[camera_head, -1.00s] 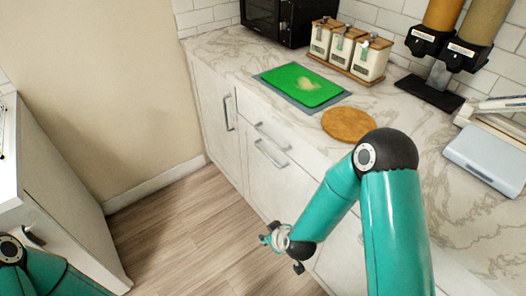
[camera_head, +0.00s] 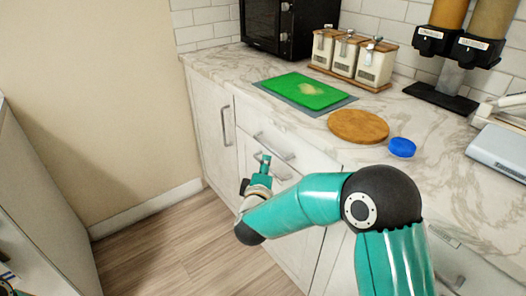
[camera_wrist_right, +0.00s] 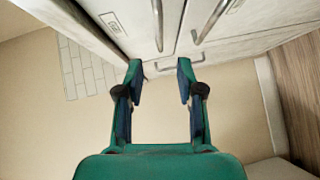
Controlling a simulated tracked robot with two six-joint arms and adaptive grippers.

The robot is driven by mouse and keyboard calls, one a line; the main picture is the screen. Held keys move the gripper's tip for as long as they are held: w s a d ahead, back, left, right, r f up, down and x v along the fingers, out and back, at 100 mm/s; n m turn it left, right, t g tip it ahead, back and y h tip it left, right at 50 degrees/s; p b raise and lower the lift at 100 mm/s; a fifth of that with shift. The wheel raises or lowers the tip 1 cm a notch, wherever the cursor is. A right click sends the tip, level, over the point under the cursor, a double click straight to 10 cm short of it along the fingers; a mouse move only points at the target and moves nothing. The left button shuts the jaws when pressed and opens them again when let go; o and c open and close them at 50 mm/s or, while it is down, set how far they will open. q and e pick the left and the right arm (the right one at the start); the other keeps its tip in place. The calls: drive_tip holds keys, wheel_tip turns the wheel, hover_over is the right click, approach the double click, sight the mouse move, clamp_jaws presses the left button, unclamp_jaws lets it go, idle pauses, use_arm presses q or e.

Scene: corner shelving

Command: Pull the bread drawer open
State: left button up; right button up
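The white cabinet under the counter has an upper drawer with a bar handle (camera_head: 274,146) and a lower front with another bar handle (camera_head: 280,172), partly behind my gripper. I cannot read which is the bread drawer; both fronts look closed. My right gripper (camera_head: 255,171) is open and empty in front of these fronts, left of the handles. In the right wrist view, its fingers (camera_wrist_right: 160,64) are apart. The upper drawer handle (camera_wrist_right: 158,25) and lower handle (camera_wrist_right: 210,22) lie beyond the fingertips.
The left cabinet door has an upright handle (camera_head: 226,126); it also shows between and beyond the fingers in the wrist view (camera_wrist_right: 170,64). A green board (camera_head: 306,92), round wooden board (camera_head: 358,126) and blue lid-like object (camera_head: 402,147) rest on the counter. The floor (camera_head: 160,248) is clear.

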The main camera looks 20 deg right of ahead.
sight(269, 148)
drive_tip(key=x, duration=1.2)
drive_tip(key=shift+a+b, duration=0.1)
drive_tip(key=shift+b, duration=0.25)
clamp_jaws()
